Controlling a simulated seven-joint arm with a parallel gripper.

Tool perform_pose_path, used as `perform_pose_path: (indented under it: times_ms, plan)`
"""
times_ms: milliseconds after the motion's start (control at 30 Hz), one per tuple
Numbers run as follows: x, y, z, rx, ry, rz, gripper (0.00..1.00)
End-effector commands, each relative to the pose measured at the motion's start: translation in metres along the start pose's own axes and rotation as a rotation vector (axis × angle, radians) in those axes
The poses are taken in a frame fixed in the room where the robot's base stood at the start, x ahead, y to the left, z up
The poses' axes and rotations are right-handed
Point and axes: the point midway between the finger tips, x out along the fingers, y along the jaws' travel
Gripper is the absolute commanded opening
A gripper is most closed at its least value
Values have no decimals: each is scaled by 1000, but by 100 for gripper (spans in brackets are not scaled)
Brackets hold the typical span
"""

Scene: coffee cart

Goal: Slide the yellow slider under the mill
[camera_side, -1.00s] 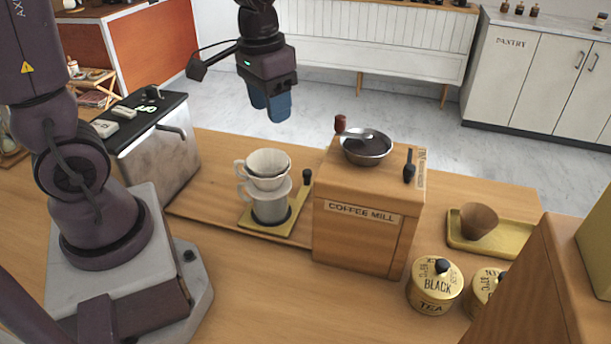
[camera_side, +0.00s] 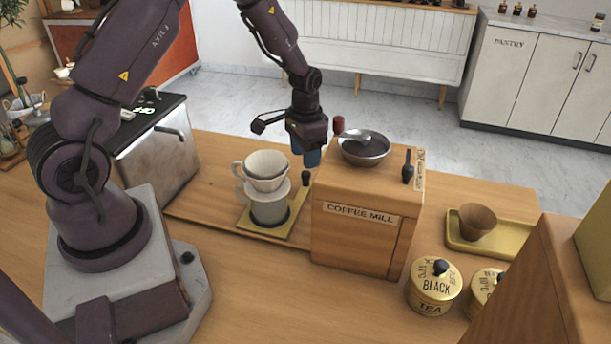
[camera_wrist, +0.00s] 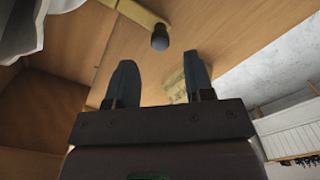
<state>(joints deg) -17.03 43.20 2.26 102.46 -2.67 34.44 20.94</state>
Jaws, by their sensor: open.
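The yellow slider (camera_side: 258,229) is a flat plate on the wooden board, with an upright black knob (camera_side: 306,178) at its far right corner. A white dripper (camera_side: 265,168) on a pale server (camera_side: 270,205) stands on it. The wooden coffee mill (camera_side: 360,240) stands just right of the slider. My gripper (camera_side: 307,158) is open and empty, pointing down above and behind the knob, apart from it. In the wrist view the fingers (camera_wrist: 162,88) are spread, with the black knob (camera_wrist: 160,38) and a strip of the yellow slider (camera_wrist: 140,12) beyond them.
A metal bowl (camera_side: 365,150) and a red-knobbed crank top the mill, close to my gripper. A steel machine (camera_side: 155,150) stands at the left. Tea tins (camera_side: 435,287) and a yellow tray with a brown cup (camera_side: 478,222) are at the right. The board behind the slider looks clear.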

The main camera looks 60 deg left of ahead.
Motion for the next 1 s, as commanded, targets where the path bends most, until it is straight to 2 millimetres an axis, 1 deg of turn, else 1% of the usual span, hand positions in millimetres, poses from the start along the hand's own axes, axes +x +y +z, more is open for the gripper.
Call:
perform_pose_path:
  times_ms: [33, 100, 200, 333, 500, 767, 800, 867, 900, 933, 967, 1000]
  plan:
    - [13, 0, 1, 0, -4, 2, 48]
    - [27, 0, 1, -1, -4, 2, 48]
    - [43, 0, 1, -1, -2, 1, 48]
    - [59, 0, 0, -1, -1, 1, 48]
    - [67, 0, 0, -1, 1, 0, 48]
    - [68, 0, 0, -1, 2, 0, 48]
    - [68, 0, 0, -1, 1, 0, 39]
    - [68, 0, 0, -1, 1, 0, 25]
    - [68, 0, 0, -1, 1, 0, 16]
    - [68, 0, 0, -1, 1, 0, 9]
    - [68, 0, 0, -1, 1, 0, 2]
    - [68, 0, 0, -1, 1, 0, 0]
